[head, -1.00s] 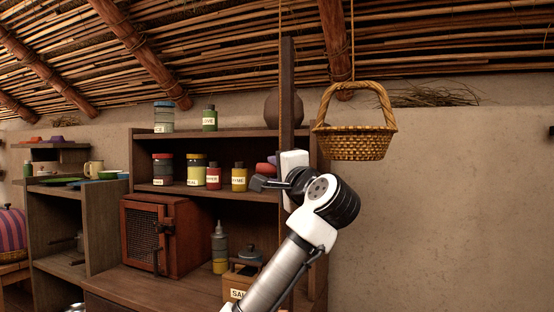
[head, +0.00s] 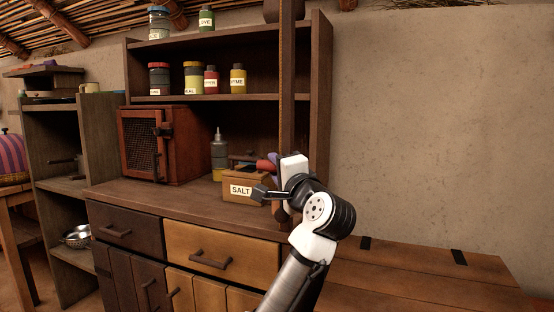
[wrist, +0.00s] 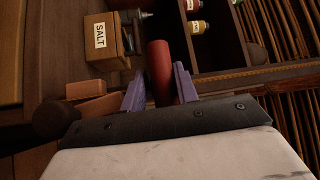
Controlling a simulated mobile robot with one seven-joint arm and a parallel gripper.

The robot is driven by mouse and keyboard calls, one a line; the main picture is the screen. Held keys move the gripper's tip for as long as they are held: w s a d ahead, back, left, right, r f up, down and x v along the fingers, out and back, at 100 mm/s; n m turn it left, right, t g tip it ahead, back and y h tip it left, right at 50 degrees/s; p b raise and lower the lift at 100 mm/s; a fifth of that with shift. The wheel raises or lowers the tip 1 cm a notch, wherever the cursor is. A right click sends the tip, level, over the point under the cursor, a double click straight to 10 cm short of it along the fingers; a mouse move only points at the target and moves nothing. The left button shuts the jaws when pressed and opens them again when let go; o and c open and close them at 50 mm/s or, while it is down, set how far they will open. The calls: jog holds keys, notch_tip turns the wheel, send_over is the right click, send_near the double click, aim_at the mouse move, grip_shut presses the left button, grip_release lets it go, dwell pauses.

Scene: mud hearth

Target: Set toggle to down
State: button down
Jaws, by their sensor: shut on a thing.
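The toggle looks like a short red cylinder (head: 265,167). In the wrist view, the red toggle (wrist: 159,72) stands between the two purple fingers of my gripper (wrist: 160,88), which is shut on it. In the head view, my gripper (head: 273,161) is mostly hidden behind my white wrist. It is in front of the dark upright post (head: 286,100), at about the height of the salt box. A thin yellowish rope (head: 281,60) runs along the post. Where the toggle meets the rope is hidden.
The salt box (head: 240,187) stands on the counter just left of my gripper. A squeeze bottle (head: 219,150) and a red mesh-door cabinet (head: 165,145) are further left. Jars stand on the shelf (head: 215,97) above. The wall at right is bare above a low wooden bench (head: 420,275).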

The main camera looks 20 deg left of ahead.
jog(key=shift+s+f, duration=0.1)
jog(key=shift+f, duration=0.35)
jog(key=c, duration=1.2)
grip_release()
jog(key=shift+d+f, duration=0.15)
